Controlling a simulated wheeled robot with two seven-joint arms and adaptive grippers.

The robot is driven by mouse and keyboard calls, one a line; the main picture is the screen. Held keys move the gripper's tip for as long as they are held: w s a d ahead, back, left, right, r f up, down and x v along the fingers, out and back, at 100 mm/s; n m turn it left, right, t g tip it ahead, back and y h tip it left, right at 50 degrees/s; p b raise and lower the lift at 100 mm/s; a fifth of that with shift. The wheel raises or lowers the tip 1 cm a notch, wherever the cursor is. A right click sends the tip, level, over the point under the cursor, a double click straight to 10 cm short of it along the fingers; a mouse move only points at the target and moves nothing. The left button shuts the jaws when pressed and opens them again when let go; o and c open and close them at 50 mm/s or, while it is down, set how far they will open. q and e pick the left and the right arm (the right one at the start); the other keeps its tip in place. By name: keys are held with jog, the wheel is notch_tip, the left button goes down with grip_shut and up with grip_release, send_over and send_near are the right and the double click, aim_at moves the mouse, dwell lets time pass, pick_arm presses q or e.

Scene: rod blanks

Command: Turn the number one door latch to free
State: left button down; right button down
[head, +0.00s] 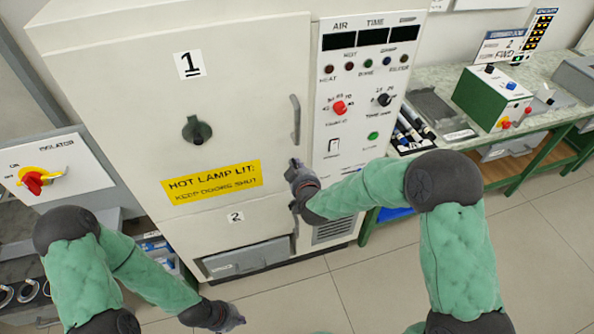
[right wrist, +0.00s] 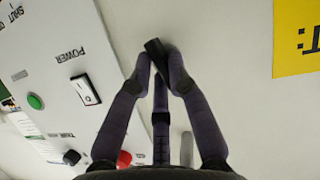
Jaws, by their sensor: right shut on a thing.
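The number one door (head: 150,100) is the upper cream door of a cabinet, marked with a "1" label (head: 190,65). It looks closed. My right gripper (head: 295,170) is at this door's right edge, below its grey handle (head: 295,119). In the right wrist view its fingertips are closed on a small dark latch (right wrist: 154,46) that lies at a slant against the cream surface. The gripper mostly hides the latch in the head view. My left gripper (head: 232,318) hangs low in front of the cabinet, away from it; its fingers are too small to read.
A control panel (head: 362,100) with knobs and a power switch (right wrist: 85,90) borders the door. A yellow warning sign (head: 212,182) and a dark round fitting (head: 197,130) are on the door. The number two door (head: 225,232) is below. A bench (head: 455,130) stands right.

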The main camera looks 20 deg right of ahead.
jog(key=shift+d+f+m+y+b, duration=0.1)
jog(key=shift+f+m+y+b, duration=0.05)
jog(key=shift+m+y+b, duration=0.7)
jog(key=c, duration=1.2)
grip_release()
jog(key=v, duration=1.2)
